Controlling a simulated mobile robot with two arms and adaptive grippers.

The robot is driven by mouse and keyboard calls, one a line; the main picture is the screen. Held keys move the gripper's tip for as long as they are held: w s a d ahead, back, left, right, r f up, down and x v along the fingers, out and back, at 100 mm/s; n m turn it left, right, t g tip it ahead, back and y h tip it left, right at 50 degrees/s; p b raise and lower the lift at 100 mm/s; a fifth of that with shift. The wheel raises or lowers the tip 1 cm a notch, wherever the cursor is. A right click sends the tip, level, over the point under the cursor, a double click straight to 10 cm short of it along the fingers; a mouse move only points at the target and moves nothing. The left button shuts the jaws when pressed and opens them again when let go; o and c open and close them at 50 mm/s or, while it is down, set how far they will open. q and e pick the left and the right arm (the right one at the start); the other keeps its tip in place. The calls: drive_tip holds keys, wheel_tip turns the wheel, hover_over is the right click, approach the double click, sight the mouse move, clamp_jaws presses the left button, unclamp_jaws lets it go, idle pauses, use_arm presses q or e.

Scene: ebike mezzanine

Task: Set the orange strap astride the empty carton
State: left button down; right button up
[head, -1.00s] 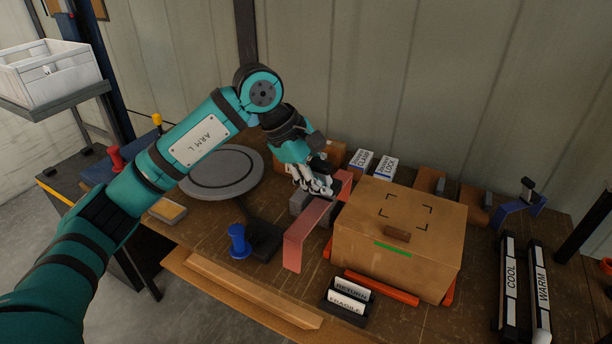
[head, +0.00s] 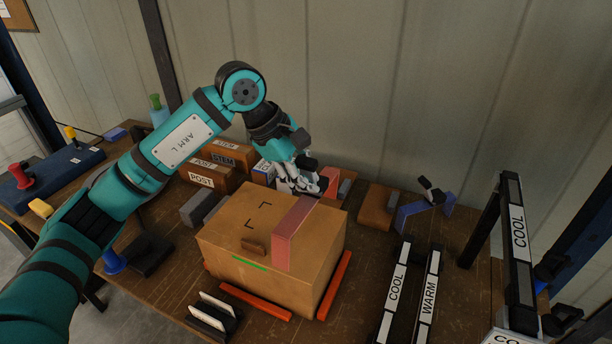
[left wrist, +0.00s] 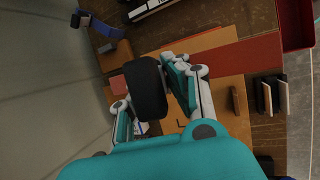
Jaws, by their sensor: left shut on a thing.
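The strap (head: 296,216), a salmon-red bent band, is in my left gripper (head: 308,186), which is shut on its far end. The strap lies over the right part of the carton (head: 222,222) in the head view, one leg hanging toward the carton's front and the other at the far side. I cannot tell whether it touches the carton. The carton is a tan box with corner marks on top, a small brown block and a green strip. In the left wrist view, the strap (left wrist: 245,60) extends right of the fingers, over the carton (left wrist: 208,118). My right gripper is not seen.
Orange-red rails (head: 254,301) flank the carton on the table. A small label holder (head: 212,312) stands in front. Labelled brown blocks (head: 208,172) are behind left. A blue bracket (head: 412,212) and COOL and WARM bars (head: 426,297) are to the right.

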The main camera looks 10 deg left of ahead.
sight(298, 201)
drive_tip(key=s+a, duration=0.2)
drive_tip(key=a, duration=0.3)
use_arm(q)
drive_tip(key=s+a+t+b, duration=0.1)
drive_tip(key=b, duration=0.2)
drive_tip(key=shift+a+f, duration=0.15)
drive_tip(key=shift+a+b, duration=0.1)
drive_tip(key=shift+b, duration=0.5)
drive_tip(key=shift+h, duration=0.3)
wheel_tip(298, 201, down, 5)
drive_tip(key=b, duration=0.5)
drive_tip(key=shift+f, duration=0.15)
wheel_tip(298, 201, down, 3)
drive_tip(key=b, duration=0.3)
drive_tip(key=shift+f, duration=0.15)
drive_tip(key=shift+f+b, duration=1.2)
drive_tip(key=shift+b, duration=0.2)
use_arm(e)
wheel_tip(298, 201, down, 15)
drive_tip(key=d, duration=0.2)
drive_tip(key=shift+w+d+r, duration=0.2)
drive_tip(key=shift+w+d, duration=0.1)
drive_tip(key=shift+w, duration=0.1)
use_arm(q)
drive_tip(key=c, duration=1.3)
unclamp_jaws()
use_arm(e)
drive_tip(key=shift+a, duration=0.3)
